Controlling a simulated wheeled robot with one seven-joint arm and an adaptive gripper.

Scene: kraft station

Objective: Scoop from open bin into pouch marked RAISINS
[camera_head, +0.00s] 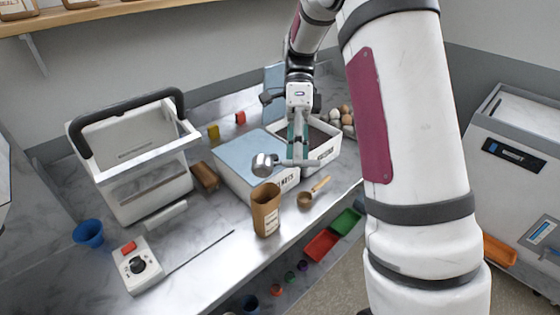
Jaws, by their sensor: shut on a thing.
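My gripper (298,150) is shut on the handle of a metal scoop and holds it raised over the worktop. The scoop's silver bowl (264,164) points left and appears just above and behind the brown pouch; whether it is over the mouth, or holds anything, I cannot tell. The pouch (266,212) stands upright with its top open. It has a pale label too small to read. The open white bin (327,152) with dark contents stands behind and partly under my gripper.
A bin with a pale blue lid (248,158) stands left of the open bin. A wooden-handled scoop (314,192) lies right of the pouch. A white basket with a black handle (130,160), a dial box (138,266) and a blue cup (88,233) stand left.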

